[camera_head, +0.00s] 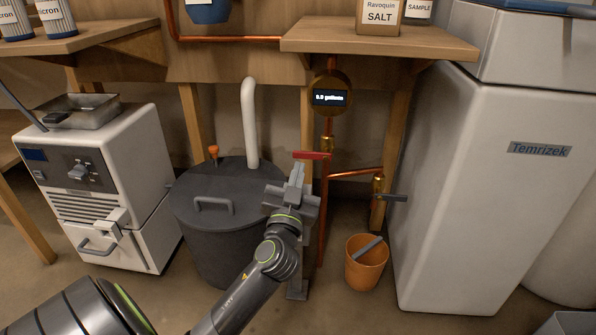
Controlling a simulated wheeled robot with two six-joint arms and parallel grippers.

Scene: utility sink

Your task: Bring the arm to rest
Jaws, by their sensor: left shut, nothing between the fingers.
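My left arm (245,293) reaches in from the lower left. Its left gripper (297,172) is shut and empty, in front of the right side of the dark lidded tub (215,240). The fingertips appear just below and left of a red valve handle (311,155) on the copper pipe. I cannot tell whether they touch it. The red handle lies sideways across the pipe. My right gripper is not in view.
A round gauge (330,97) reads 0.0 gallons above the valve. An orange bucket (366,265) stands below a tap with a dark lever (391,198). A white machine (95,180) stands left, a white Temrizek cabinet (480,200) right. A wooden shelf (400,42) overhangs the pipe.

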